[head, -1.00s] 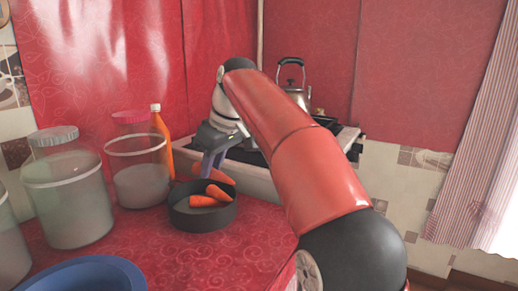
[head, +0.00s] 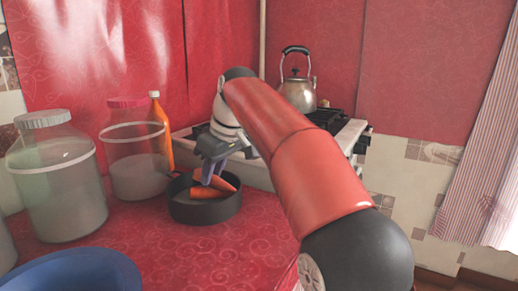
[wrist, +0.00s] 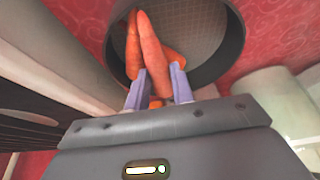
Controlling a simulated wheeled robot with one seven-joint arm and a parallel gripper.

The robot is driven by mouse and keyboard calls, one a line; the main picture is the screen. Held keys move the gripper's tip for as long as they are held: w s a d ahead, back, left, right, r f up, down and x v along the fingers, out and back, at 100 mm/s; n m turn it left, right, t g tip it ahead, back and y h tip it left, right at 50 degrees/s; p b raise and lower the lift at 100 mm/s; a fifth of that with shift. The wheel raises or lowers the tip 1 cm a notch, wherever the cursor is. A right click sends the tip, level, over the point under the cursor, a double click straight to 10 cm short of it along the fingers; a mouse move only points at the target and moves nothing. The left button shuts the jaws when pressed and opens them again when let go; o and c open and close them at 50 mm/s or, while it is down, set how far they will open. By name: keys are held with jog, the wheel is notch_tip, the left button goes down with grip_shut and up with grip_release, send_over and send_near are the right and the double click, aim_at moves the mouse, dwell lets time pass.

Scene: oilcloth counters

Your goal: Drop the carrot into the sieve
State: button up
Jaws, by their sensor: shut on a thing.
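A dark round pan-like sieve (head: 205,212) with a fine grid on its floor stands on the red counter; it also shows in the wrist view (wrist: 205,35). Several orange carrots are at it. My gripper (head: 213,172) points down over the sieve's back part, its purple fingers shut on a carrot (wrist: 152,55). In the wrist view this carrot runs out between the fingertips (wrist: 158,88) over the sieve. Other carrots lie beside it, one on the left (wrist: 132,45) and one on the right (wrist: 175,58). Whether the held carrot touches the sieve is unclear.
Two lidded jars (head: 60,185) (head: 137,165) and an orange bottle (head: 161,130) stand left of and behind the sieve. A blue bowl (head: 75,270) is at the front left. A kettle (head: 298,92) sits on the stove behind. The counter right of the sieve is clear.

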jog(key=shift+r, duration=0.1)
jog(key=o, duration=1)
jog(key=shift+o, duration=0.2)
jog(key=p+v, duration=0.2)
jog(key=v, duration=0.5)
jog(key=shift+r, duration=0.15)
jog(key=shift+d+r, duration=0.1)
jog(key=shift+r, duration=0.15)
